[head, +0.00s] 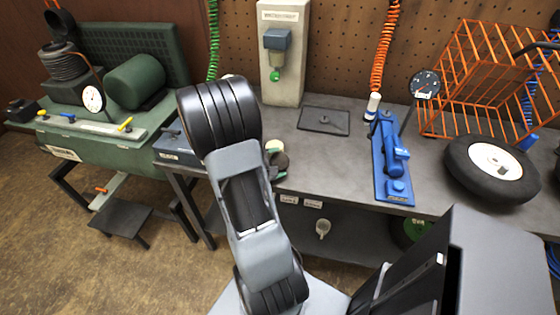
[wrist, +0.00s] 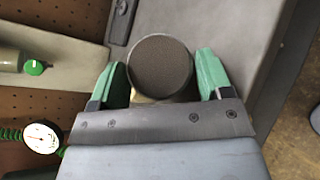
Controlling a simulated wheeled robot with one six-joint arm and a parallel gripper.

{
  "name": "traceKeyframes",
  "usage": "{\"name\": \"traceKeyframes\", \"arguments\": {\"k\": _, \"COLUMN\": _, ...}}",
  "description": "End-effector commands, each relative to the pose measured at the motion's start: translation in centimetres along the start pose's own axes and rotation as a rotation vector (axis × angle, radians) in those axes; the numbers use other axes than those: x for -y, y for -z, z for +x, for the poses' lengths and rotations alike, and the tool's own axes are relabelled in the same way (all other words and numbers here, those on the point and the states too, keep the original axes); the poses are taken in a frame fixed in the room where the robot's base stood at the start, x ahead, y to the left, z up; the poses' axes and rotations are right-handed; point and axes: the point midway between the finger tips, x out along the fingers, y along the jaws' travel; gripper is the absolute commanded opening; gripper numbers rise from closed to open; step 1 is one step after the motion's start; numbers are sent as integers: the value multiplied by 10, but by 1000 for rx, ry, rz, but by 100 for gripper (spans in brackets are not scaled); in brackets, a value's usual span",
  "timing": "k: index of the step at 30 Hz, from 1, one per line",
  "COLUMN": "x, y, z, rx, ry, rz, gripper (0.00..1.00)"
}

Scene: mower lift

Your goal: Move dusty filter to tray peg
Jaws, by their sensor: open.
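The dusty filter (wrist: 160,64) is a round, grey-brown disc with a pale side, seen from above in the wrist view. My gripper (wrist: 163,72) has green fingers open on either side of it; I cannot tell whether they touch it. A flat dark tray (head: 335,127) with a small upright peg (head: 325,119) lies on the bench right of the arm. Part of it shows in the wrist view (wrist: 117,27).
A blue tool (head: 391,165), a wheel (head: 492,163) and an orange wire basket (head: 470,75) stand to the right. Green machinery (head: 110,115) is on the left. Bare bench lies around the tray.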

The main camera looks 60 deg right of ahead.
Motion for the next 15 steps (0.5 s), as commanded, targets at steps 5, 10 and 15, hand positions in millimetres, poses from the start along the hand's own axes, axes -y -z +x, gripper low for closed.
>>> {"name": "traceKeyframes", "arguments": {"k": 5, "x": 0, "y": 1, "z": 13, "rx": -1, "ry": 0, "rz": -1, "gripper": 72}}
{"name": "traceKeyframes", "arguments": {"k": 10, "x": 0, "y": 1, "z": 15, "rx": -2, "ry": -1, "rz": 0, "gripper": 72}}
{"name": "traceKeyframes", "arguments": {"k": 15, "x": 0, "y": 1, "z": 14, "rx": -2, "ry": -1, "rz": 0, "gripper": 64}}
